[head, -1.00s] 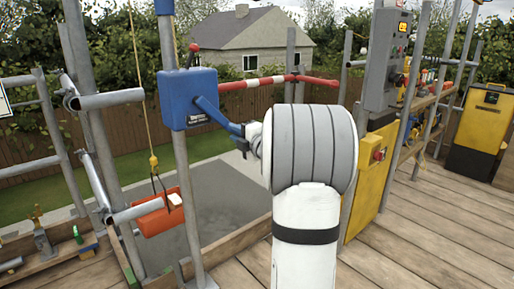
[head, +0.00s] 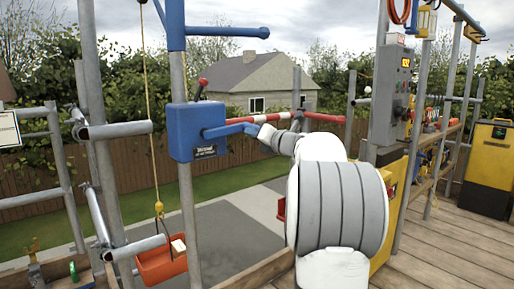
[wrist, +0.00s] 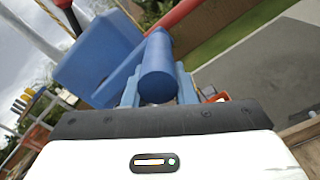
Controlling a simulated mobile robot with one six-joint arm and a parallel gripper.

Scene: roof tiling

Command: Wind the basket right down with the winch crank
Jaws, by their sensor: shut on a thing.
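The blue winch box (head: 195,131) is fixed to an upright pole and has a small red-knobbed lever on top. Its blue crank arm (head: 232,129) points right, nearly level. My gripper (head: 263,137) is at the crank's outer end, partly hidden by my wrist. In the wrist view, the jaws are shut on the blue crank handle (wrist: 157,68), one on each side. The orange-red basket (head: 163,266) hangs by a yellow rope and hook (head: 158,209), low and left of the winch pole. A pale block (head: 179,246) shows at its top. Its underside is near wooden edging.
A red-and-white barrier bar (head: 300,114) runs behind the crank. A grey control box (head: 390,95) stands on a post at right, above a yellow cabinet. Scaffold pipes (head: 113,130) stand left of the rope. Plank floor (head: 440,250) is clear at lower right.

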